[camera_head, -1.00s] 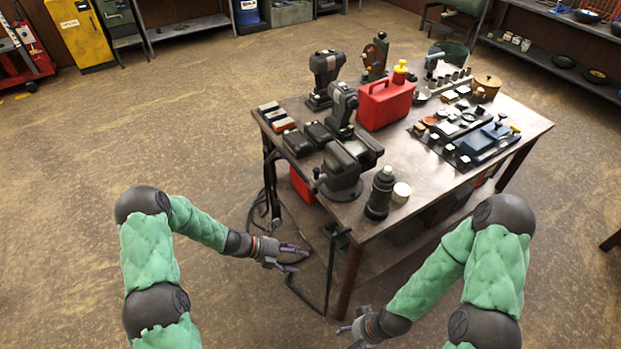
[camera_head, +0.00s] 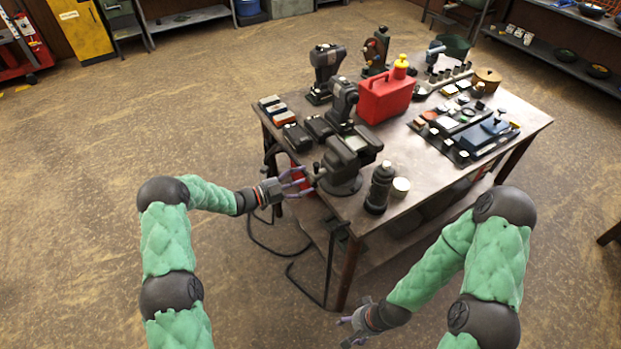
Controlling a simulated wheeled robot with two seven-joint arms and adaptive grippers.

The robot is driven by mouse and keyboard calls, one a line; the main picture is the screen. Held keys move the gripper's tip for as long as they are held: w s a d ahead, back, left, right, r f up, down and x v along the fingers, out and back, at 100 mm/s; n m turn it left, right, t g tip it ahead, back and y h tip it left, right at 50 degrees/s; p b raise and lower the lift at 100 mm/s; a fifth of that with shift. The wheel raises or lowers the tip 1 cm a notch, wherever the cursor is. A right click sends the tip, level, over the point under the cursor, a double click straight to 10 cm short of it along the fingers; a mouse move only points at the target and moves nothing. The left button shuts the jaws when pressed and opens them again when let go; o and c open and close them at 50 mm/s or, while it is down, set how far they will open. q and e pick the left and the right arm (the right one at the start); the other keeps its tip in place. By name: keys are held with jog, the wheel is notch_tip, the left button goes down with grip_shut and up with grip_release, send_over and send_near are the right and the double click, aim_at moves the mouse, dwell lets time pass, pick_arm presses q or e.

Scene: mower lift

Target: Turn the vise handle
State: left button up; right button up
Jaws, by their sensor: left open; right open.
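The dark grey vise (camera_head: 345,165) is mounted at the near left edge of the workbench. Its handle (camera_head: 318,170) shows as a small bar with a light knob on the vise's left front side. My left gripper (camera_head: 300,181) is open, with its purple fingers just left of the handle. I cannot tell whether the fingers touch it. My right gripper (camera_head: 350,329) is open and empty, low in front of the bench and well away from the vise.
The brown workbench (camera_head: 425,193) carries a red jerry can (camera_head: 385,97), a dark cylindrical bottle (camera_head: 380,187) and a white-topped can (camera_head: 401,186) near the vise. Small dark boxes (camera_head: 297,137) lie behind it.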

aim_at(312, 178)
pick_arm(q)
jog(key=shift+x, duration=1.6)
jog(key=c, duration=1.3)
